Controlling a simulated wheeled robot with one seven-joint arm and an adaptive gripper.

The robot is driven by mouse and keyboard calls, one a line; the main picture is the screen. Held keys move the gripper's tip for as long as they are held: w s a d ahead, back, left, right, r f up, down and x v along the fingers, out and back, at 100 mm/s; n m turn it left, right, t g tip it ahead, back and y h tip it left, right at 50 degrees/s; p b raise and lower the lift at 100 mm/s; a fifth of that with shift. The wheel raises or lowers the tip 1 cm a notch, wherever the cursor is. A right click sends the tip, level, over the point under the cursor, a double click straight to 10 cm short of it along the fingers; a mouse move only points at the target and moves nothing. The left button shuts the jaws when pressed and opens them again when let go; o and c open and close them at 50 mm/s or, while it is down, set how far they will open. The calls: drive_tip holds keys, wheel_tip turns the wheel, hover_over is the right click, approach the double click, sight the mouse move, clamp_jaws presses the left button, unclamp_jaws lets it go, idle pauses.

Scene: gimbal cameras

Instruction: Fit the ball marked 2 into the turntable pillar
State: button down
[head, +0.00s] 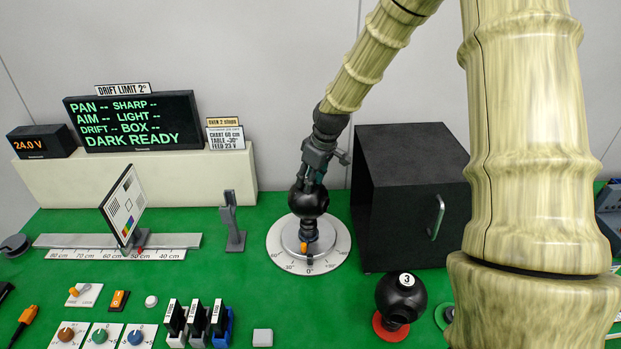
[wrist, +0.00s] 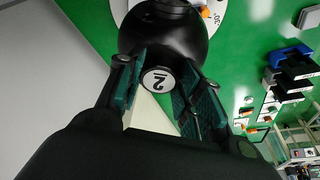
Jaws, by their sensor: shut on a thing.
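The black ball marked 2 (head: 308,201) is between the fingers of my gripper (head: 313,180), over the turntable pillar. In the wrist view its white "2" label (wrist: 158,80) faces the camera, between the greenish finger pads of my gripper (wrist: 155,95). The turntable (head: 283,252) is a white dial with degree marks and a grey raised disc. The pillar (head: 308,230) stands at its middle, just below the ball; I cannot tell whether the ball is fully seated.
A black box with a handle (head: 412,190) stands close right of the turntable. The ball marked 3 (head: 401,296) rests on a red base at front right. A grey bracket (head: 232,222) and a chart on a rail (head: 123,205) stand left. Green table is clear in front of the dial.

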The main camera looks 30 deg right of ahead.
drive_tip(key=shift+f, duration=0.25)
drive_tip(key=c, duration=0.9)
unclamp_jaws()
drive_tip(key=v, duration=1.2)
drive_tip(key=shift+r, duration=0.15)
